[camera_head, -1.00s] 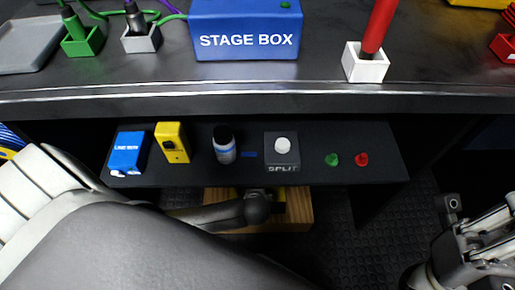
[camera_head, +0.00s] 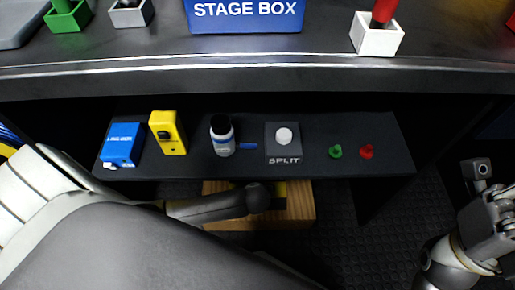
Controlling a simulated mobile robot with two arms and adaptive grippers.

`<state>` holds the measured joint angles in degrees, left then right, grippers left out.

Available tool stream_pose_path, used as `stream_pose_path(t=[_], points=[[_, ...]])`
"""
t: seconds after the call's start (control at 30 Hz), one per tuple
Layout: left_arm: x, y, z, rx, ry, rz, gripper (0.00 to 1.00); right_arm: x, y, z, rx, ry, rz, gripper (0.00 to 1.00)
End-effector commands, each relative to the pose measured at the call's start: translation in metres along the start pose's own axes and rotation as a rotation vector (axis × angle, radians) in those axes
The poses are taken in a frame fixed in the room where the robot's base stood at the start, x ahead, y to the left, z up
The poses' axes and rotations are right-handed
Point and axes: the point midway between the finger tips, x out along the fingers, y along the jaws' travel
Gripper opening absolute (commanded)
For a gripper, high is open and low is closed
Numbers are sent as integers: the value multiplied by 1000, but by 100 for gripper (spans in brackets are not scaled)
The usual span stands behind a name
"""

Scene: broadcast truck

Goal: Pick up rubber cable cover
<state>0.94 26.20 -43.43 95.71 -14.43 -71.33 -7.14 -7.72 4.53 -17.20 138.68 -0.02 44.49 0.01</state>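My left arm reaches in from the left to the wooden box.
The wooden box (camera_head: 232,218) sits below the dark shelf (camera_head: 330,125). On the shelf stand a blue box (camera_head: 123,145), yellow box (camera_head: 168,133), bottle (camera_head: 222,136), split box (camera_head: 283,144), and green (camera_head: 335,151) and red (camera_head: 367,151) pieces. The desk edge (camera_head: 250,76) overhangs.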

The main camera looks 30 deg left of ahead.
Motion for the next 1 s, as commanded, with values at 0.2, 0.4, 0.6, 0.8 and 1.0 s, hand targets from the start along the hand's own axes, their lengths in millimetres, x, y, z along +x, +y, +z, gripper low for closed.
stream_pose_path(t=[0.2,0.4,0.6,0.8,1.0], points=[[0,0,0,0,0,0,0,0,0,0,0,-1,0,0],[0,0,0,0,0,1,0,0,0,0,0,-1,1,0],[-1,-1,-1,-1,1,-2,0,0,0,0,0,-1,1,0],[-1,-1,0,-1,1,-2,0,0,0,0,0,-1,1,0],[-4,-6,1,-1,1,-2,0,4,0,-2,1,2,3,0]])
